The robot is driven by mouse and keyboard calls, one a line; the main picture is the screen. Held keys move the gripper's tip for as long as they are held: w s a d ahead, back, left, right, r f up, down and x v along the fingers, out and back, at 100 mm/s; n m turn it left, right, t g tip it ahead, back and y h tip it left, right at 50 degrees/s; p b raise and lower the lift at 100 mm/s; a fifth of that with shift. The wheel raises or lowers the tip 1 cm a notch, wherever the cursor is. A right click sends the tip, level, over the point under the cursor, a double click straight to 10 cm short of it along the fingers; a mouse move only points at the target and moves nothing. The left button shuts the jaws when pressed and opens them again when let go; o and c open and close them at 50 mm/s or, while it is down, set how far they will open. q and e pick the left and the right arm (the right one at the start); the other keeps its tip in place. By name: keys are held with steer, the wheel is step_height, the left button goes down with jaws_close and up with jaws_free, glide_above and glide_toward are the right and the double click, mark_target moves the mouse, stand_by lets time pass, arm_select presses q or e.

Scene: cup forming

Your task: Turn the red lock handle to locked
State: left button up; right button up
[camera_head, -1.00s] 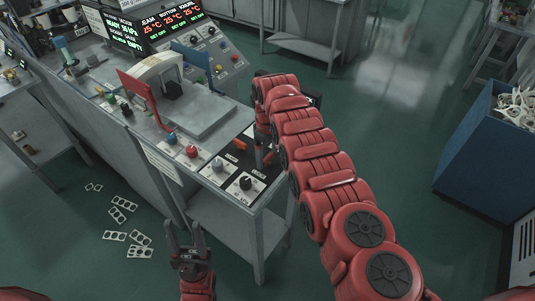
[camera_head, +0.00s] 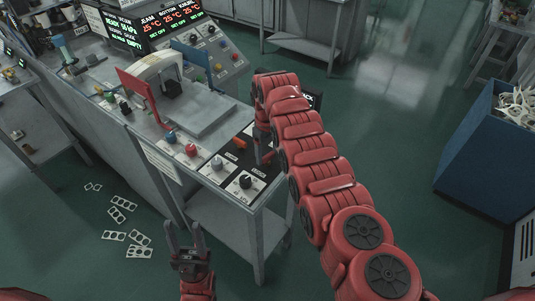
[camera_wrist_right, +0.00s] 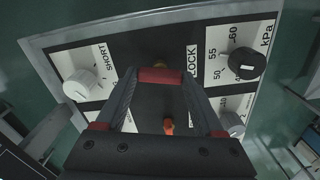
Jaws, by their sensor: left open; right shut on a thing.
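My right gripper (camera_head: 264,160) reaches down onto the dark panel at the front right corner of the machine. In the right wrist view, its two fingers close on the ends of a short red bar, the red lock handle (camera_wrist_right: 160,76), beside the printed word "LOCK". In the head view the gripper and arm largely hide this handle. A small orange piece (camera_wrist_right: 168,126) shows between the fingers, nearer the wrist. My left gripper (camera_head: 186,232) is open and empty, in front of the machine, pointing away from me.
A black knob (camera_head: 245,181) with a kPa scale, a grey knob (camera_head: 217,163) and a red button (camera_head: 191,150) are close to the right gripper. A blue bin (camera_head: 490,160) stands at the right. White cut-out sheets (camera_head: 140,251) lie on the floor at left.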

steer(key=m+b, duration=0.4)
steer(key=b, duration=0.1)
steer(key=m+b, duration=0.2)
steer(key=m, duration=0.1)
steer(key=shift+f+b, duration=0.25)
steer(key=shift+b, duration=0.1)
steer(key=m+b, duration=0.1)
steer(key=m, duration=0.2)
steer(key=shift+r+b, duration=0.2)
steer(key=shift+b, duration=0.15)
steer(key=shift+m, duration=0.8)
steer(key=shift+r+m, duration=0.15)
steer(key=shift+m, duration=1.65)
steer(key=o, duration=1.4)
